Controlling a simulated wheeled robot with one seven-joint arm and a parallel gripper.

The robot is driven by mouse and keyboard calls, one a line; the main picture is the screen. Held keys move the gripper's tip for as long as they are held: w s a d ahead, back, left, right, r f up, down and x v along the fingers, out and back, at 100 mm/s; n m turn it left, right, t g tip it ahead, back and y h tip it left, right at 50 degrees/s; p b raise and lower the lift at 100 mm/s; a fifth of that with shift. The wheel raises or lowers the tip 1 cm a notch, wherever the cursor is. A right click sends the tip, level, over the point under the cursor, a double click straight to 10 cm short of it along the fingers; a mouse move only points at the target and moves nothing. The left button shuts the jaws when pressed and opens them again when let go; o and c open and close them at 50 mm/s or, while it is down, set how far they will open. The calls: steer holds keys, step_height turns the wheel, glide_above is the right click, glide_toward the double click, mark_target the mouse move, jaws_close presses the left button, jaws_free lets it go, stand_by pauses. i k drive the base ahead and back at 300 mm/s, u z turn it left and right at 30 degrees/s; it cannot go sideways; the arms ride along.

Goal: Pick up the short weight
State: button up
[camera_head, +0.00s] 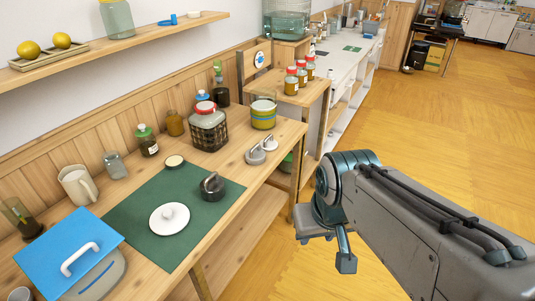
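A dark, squat weight-like piece with a loop on top (212,187) sits on the green mat (145,210). Two grey pieces also stand close together near the table's right edge: a grey one with a pale knob (255,156) and a smaller one (269,144). I cannot tell for sure which of these is the short weight. My gripper (328,250) hangs over the floor, right of the table's front edge and apart from all of these. Its fingers are partly hidden, and I cannot tell whether they are open.
A white knobbed lid (170,218) lies on the mat. A blue board with a white handle (69,250) is at the front left. A shelf (120,45) overhangs the wall side.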

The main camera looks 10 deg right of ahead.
mark_target(269, 144)
steer(key=z, duration=1.1)
steer(key=i, duration=1.25)
steer(key=u, duration=0.45)
steer(key=i, duration=0.8)
steer(key=u, duration=0.75)
